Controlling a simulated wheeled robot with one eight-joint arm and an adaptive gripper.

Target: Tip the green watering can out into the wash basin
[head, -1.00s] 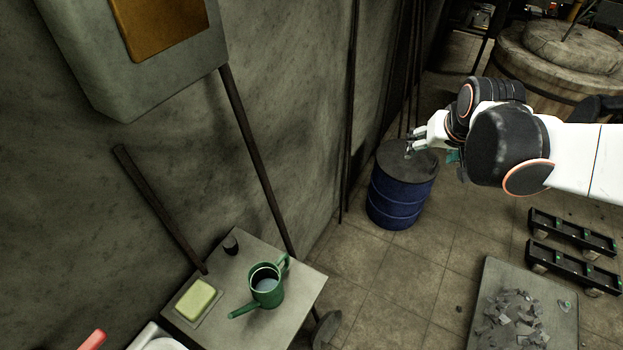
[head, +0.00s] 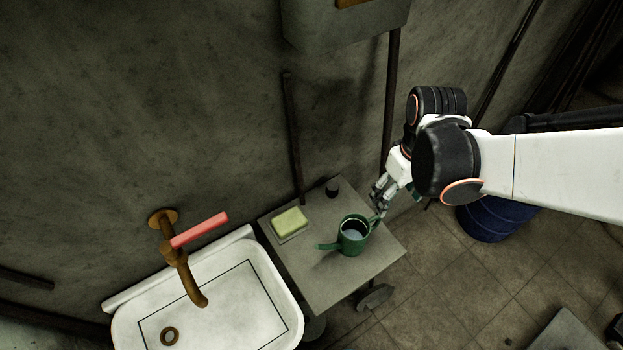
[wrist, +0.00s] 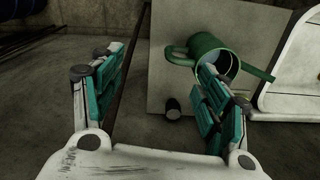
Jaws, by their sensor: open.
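The green watering can (head: 352,236) stands upright on a small grey table (head: 330,285), with pale liquid showing inside. Its spout points left toward the wash basin (head: 285,335), its handle right. My gripper (head: 380,196) is open and empty, just behind and right of the can in the head view. In the wrist view the open fingers (wrist: 165,90) spread wide, and the can (wrist: 208,48) is beyond the right finger, which overlaps part of it. I cannot tell whether they touch. The white basin has a brown tap with a red lever (head: 200,230).
A yellow-green soap bar (head: 290,221) on a dish and a small dark cup (head: 332,187) share the table. A wall and dark pipes rise behind it. A blue drum (head: 490,218) stands on the floor at right.

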